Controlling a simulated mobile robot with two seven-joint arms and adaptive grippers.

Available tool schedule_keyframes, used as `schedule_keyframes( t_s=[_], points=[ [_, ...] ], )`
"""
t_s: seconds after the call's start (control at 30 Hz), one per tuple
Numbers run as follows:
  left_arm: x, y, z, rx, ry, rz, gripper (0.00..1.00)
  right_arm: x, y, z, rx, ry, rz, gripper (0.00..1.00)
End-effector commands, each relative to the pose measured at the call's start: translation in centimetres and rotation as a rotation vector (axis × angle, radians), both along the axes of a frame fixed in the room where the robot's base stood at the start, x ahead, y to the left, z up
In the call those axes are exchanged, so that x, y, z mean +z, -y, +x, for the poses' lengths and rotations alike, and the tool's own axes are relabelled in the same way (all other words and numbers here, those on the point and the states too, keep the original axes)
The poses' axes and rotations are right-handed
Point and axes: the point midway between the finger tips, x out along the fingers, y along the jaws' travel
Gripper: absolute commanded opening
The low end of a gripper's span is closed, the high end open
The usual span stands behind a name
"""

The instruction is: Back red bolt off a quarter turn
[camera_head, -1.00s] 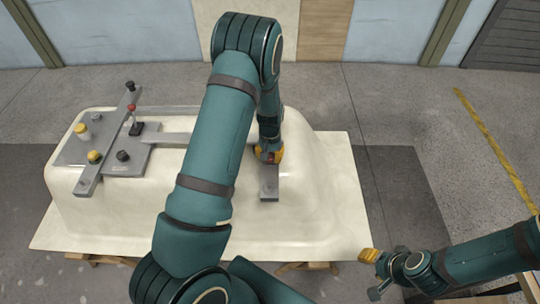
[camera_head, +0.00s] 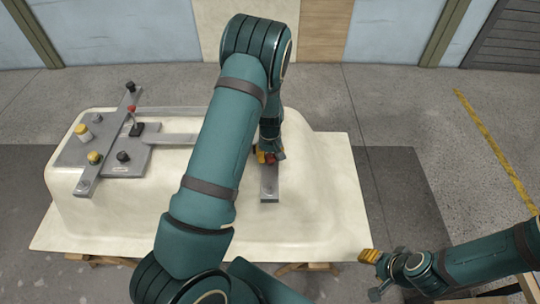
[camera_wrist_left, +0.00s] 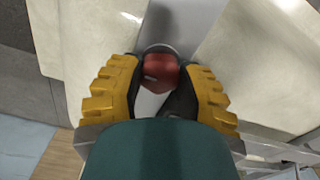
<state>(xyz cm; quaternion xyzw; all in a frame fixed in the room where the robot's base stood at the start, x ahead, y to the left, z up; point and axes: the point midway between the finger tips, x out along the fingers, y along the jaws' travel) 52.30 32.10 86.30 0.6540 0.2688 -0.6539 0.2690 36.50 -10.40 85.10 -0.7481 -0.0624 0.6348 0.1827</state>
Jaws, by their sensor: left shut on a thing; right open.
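The red bolt (camera_wrist_left: 161,70) sits between the yellow-padded fingers of my left gripper (camera_wrist_left: 160,88) in the left wrist view. The dark inner fingertips press on its sides, so the gripper is shut on it. In the head view the red bolt (camera_head: 271,160) shows as a small red patch beside a yellow finger of my left gripper (camera_head: 264,157), at the far end of a short grey bar (camera_head: 269,186). My left arm hides part of the area. My right gripper (camera_head: 372,274) is open and empty, low at the right, well away from the bolt.
The upturned cream bathtub shell (camera_head: 310,205) rests on a pale board (camera_head: 350,235).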

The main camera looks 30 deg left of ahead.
Motion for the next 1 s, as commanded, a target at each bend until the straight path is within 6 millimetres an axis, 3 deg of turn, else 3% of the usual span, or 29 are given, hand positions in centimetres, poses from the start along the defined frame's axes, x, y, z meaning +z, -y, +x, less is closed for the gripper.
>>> schedule_keyframes(
  t_s=[0.37,0.4,0.5,0.83,1.0],
  points=[
    [0.0,0.0,0.0,0.004,0.0,0.0,0.01,0.0,0.0,0.0,0.0,0.0,0.0,0.47],
    [0.0,0.0,0.0,0.004,0.0,0.0,0.42,0.0,0.0,0.0,0.0,0.0,0.0,0.47],
    [0.0,0.0,0.0,0.003,0.0,0.0,0.7,0.0,0.0,0.0,0.0,0.0,0.0,0.47],
    [0.2,0.0,0.0,0.003,0.001,0.001,0.7,0.0,0.0,0.0,0.0,0.0,0.0,0.47],
    [1.9,0.0,0.1,0.001,0.002,0.001,0.7,0.0,0.0,0.0,0.0,0.0,0.0,0.47]
  ],
)
